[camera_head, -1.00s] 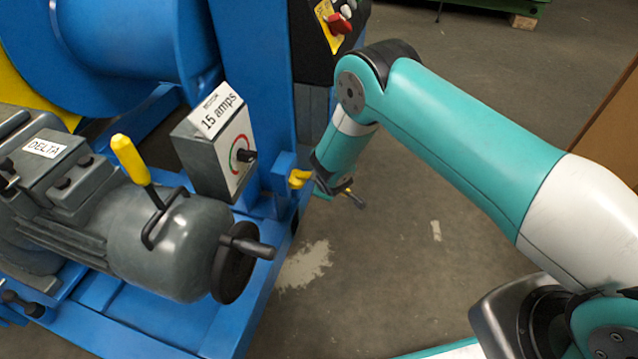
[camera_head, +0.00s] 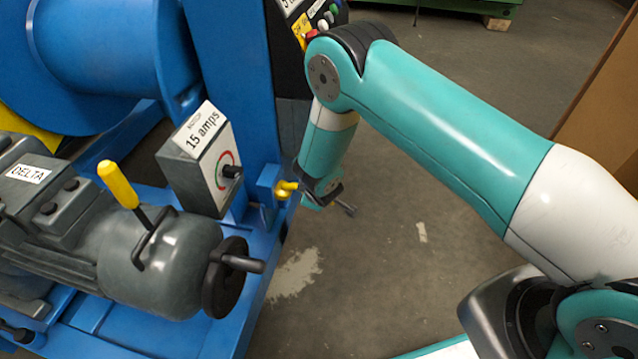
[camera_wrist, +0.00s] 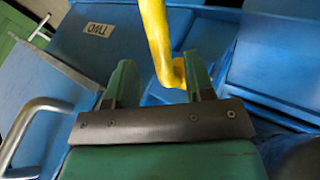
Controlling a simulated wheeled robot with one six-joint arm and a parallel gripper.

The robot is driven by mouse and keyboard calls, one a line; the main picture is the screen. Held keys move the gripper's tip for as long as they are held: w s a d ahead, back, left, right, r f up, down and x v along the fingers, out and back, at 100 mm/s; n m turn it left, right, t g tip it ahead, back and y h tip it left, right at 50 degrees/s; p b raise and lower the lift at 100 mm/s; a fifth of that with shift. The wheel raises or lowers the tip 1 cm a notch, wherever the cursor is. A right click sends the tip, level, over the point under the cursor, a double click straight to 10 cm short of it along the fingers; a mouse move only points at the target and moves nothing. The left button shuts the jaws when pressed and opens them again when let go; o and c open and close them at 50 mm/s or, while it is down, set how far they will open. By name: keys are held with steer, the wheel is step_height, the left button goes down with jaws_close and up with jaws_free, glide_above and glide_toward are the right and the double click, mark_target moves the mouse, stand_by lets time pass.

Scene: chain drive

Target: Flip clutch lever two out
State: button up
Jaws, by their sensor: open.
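A yellow lever (camera_wrist: 160,45) runs down from the top edge in the wrist view, and its bent end sits between my gripper's two green fingers (camera_wrist: 160,82). It is close to the right finger; I cannot tell whether they touch. A label reading TWO (camera_wrist: 101,29), upside down, is on the blue surface beside it. In the head view the lever's yellow end (camera_head: 286,189) sticks out from a blue block on the machine's side. My gripper (camera_head: 312,198) is open just right of it, partly hidden by my wrist.
A grey motor (camera_head: 160,265) with a yellow-handled lever (camera_head: 120,185) and a black handwheel (camera_head: 225,278) is at left. A metal handle (camera_wrist: 35,125) is at left in the wrist view.

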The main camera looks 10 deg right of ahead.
steer(key=p+v, duration=0.2)
steer(key=v, duration=0.9)
steer(key=shift+p, duration=0.4)
steer(key=shift+s+d+r, duration=0.1)
steer(key=shift+r, duration=0.05)
steer(key=s+r+m+g+y, duration=0.1)
steer(key=s+r+m+g, duration=0.15)
steer(key=r, duration=0.75)
steer(key=s+r+m+g+y, duration=0.15)
steer(key=s+r, duration=0.25)
steer(key=r, duration=0.5)
steer(key=s+d+r+g+y, duration=0.2)
steer(key=s+r+g, duration=0.1)
steer(key=s+r, duration=1.4)
step_height(320, 180, up, 27)
steer(key=s+p, duration=0.2)
steer(key=p, duration=2.7)
steer(key=shift+s+a+r+g, duration=0.15)
steer(key=shift+a+g, duration=0.05)
steer(key=shift+g, duration=0.1)
steer(key=shift+c, duration=0.5)
